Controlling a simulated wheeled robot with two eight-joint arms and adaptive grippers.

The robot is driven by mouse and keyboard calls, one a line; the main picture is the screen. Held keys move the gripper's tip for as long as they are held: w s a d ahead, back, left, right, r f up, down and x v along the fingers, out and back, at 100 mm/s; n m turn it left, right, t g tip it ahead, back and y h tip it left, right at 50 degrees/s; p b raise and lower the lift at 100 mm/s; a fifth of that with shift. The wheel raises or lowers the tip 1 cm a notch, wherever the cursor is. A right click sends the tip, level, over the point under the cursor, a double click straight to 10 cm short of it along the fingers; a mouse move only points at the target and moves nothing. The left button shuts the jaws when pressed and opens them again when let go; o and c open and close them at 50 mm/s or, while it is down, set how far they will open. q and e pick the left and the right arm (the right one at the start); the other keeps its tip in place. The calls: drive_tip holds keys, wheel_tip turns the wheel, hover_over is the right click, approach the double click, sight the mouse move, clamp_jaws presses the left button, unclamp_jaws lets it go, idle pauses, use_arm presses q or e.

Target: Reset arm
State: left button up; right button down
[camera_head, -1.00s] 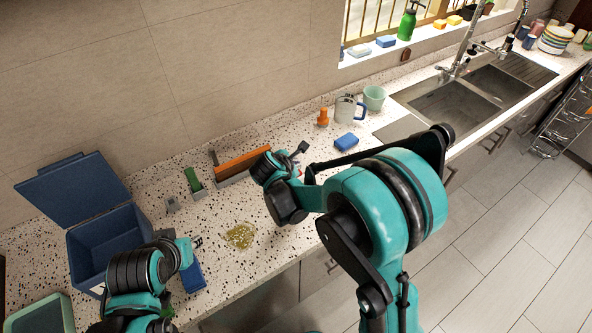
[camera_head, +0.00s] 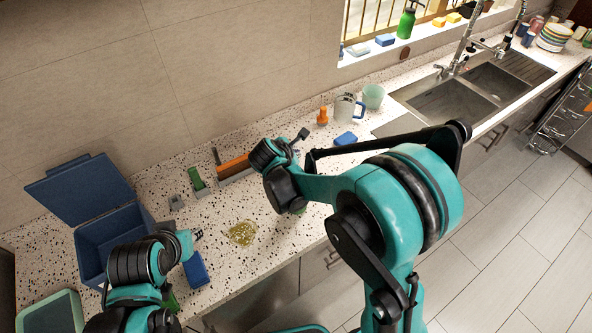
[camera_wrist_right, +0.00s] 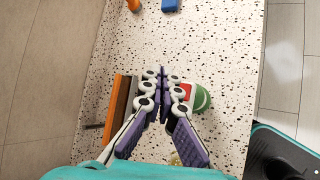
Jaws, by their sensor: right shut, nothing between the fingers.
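My right gripper (camera_wrist_right: 160,75) is shut and empty in the right wrist view, its fingertips together above the speckled counter (camera_wrist_right: 205,40). In the head view my right wrist and forearm largely hide it. A can with a green end and a red and white side (camera_wrist_right: 201,98) is just right of the fingers in the wrist view. My left arm (camera_head: 140,262) is at the lower left of the head view, beside the blue box. Its fingers cannot be made out clearly.
An open blue box (camera_head: 108,238) stands at the left. An orange-edged holder (camera_head: 234,166) is beside my right wrist. A blue sponge (camera_head: 345,139), orange bottle (camera_head: 322,116) and clear jug (camera_head: 346,106) stand near the sink (camera_head: 455,100).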

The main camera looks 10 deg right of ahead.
idle(0.4)
drive_tip(key=s+d+f+m+y+b, duration=0.2)
drive_tip(key=s+f+m+b, duration=0.7)
drive_tip(key=s+b, duration=0.3)
drive_tip(key=s+d+f+m+y+b, duration=0.2)
drive_tip(key=s+d+f+m+b, duration=0.1)
drive_tip(key=s+f+m+b, duration=0.6)
drive_tip(key=s+m+b, duration=0.2)
drive_tip(key=s+b, duration=0.2)
drive_tip(key=shift+s+d+m+g+y, duration=0.3)
drive_tip(key=shift+s+d+y, duration=0.05)
drive_tip(key=shift+y, duration=0.05)
drive_tip(key=shift+f, duration=0.15)
